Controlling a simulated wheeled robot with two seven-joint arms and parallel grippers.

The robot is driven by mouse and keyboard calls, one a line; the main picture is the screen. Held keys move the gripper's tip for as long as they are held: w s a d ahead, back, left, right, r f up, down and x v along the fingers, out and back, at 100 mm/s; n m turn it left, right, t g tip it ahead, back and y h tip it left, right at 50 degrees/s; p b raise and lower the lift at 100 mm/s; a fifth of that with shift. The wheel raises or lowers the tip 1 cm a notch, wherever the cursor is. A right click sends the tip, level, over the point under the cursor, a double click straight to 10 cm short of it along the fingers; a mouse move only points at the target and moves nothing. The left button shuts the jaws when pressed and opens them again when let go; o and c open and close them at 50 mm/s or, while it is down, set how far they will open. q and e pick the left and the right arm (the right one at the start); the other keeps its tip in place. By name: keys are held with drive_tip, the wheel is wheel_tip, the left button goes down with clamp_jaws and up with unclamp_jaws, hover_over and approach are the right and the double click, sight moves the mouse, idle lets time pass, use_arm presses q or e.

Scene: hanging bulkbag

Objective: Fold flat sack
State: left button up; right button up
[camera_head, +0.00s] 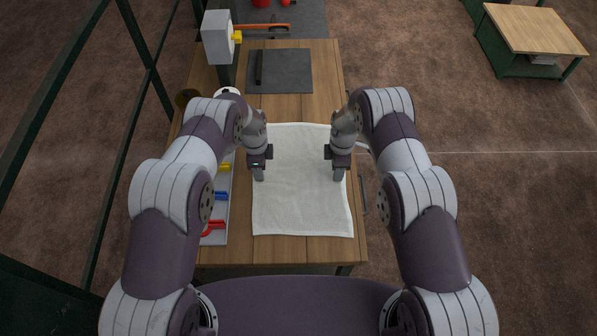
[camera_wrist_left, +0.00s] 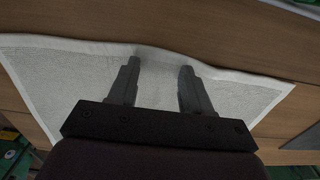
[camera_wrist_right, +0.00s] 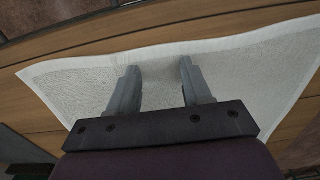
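The white sack (camera_head: 302,205) lies spread flat on the wooden table, roughly rectangular, its long side running away from me. My left gripper (camera_head: 258,174) is over the sack's left edge, and my right gripper (camera_head: 338,174) is over its right edge. In the left wrist view the two fingers (camera_wrist_left: 158,80) stand apart over the sack (camera_wrist_left: 60,85), near its edge, which bulges slightly there. In the right wrist view the fingers (camera_wrist_right: 158,82) are also apart at the sack's edge (camera_wrist_right: 240,65). Nothing is seen clamped between either pair. Whether the fingertips touch the cloth is unclear.
The wooden table (camera_head: 300,250) has bare strips around the sack. A tray (camera_head: 217,215) with red, blue and yellow tools lies left of it. A dark grey mat (camera_head: 290,70) with a black tool is beyond. A grey box on a post (camera_head: 217,40) stands at the back left.

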use_arm(q)
drive_tip(key=shift+w+f, duration=0.1)
drive_tip(key=shift+c, duration=1)
use_arm(e)
drive_tip(key=shift+w+a+f, duration=0.1)
drive_tip(key=shift+c, duration=1)
use_arm(q)
drive_tip(key=shift+s+d+r, duration=0.15)
drive_tip(key=shift+s+r, duration=0.05)
drive_tip(key=shift+s, duration=0.05)
clamp_jaws()
use_arm(e)
drive_tip(key=shift+s+d, duration=0.25)
clamp_jaws()
use_arm(q)
drive_tip(key=shift+w, duration=0.1)
use_arm(e)
drive_tip(key=shift+w+a, duration=0.1)
use_arm(q)
drive_tip(key=shift+f, duration=0.1)
